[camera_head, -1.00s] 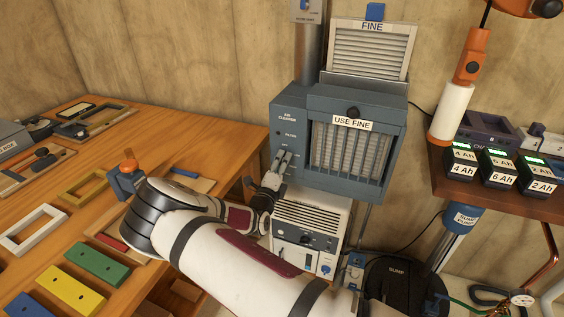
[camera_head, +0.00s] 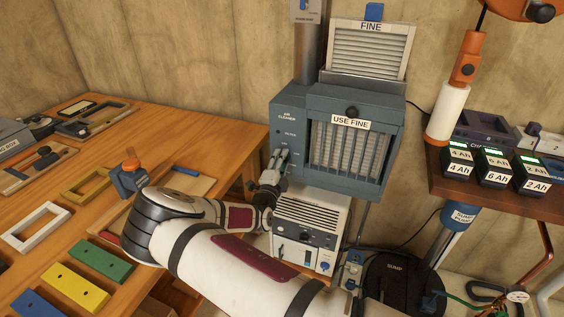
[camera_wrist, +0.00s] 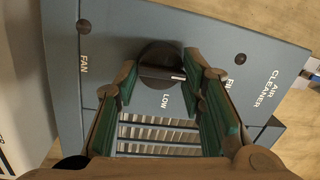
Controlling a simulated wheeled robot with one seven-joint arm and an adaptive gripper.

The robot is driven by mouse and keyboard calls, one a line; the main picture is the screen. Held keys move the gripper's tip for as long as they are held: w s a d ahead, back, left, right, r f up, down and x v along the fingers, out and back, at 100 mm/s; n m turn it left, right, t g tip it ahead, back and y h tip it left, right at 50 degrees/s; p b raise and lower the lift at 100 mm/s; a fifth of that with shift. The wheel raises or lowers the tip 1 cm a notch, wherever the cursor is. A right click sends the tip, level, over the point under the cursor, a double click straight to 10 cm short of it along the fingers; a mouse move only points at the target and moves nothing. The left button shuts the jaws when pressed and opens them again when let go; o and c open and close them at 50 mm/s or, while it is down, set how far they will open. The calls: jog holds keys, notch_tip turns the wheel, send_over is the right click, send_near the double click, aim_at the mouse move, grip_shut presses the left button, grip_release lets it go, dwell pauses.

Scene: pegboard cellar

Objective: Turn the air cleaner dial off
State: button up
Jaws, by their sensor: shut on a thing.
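The blue-grey air cleaner (camera_head: 290,122) stands behind the bench's right end, with a slatted front marked "USE FINE". Its panel fills much of the wrist view (camera_wrist: 110,30). The round black dial (camera_wrist: 160,57) sits on this panel, with a white pointer mark on its lower right, above the word "LOW". My gripper (camera_wrist: 160,75) is shut on the dial, one green-padded finger on each side. In the head view my gripper (camera_head: 277,163) is at the panel's lower left and hides the dial. The full dial scale is not readable.
A white vented unit (camera_head: 311,225) stands just below the cleaner, close to my wrist. The wooden bench (camera_head: 215,135) lies left, with frames and coloured blocks. A shelf with battery packs (camera_head: 495,170) is at right.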

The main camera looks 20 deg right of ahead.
jog(key=o, duration=1.1)
jog(key=shift+o, duration=0.2)
jog(key=v, duration=1.2)
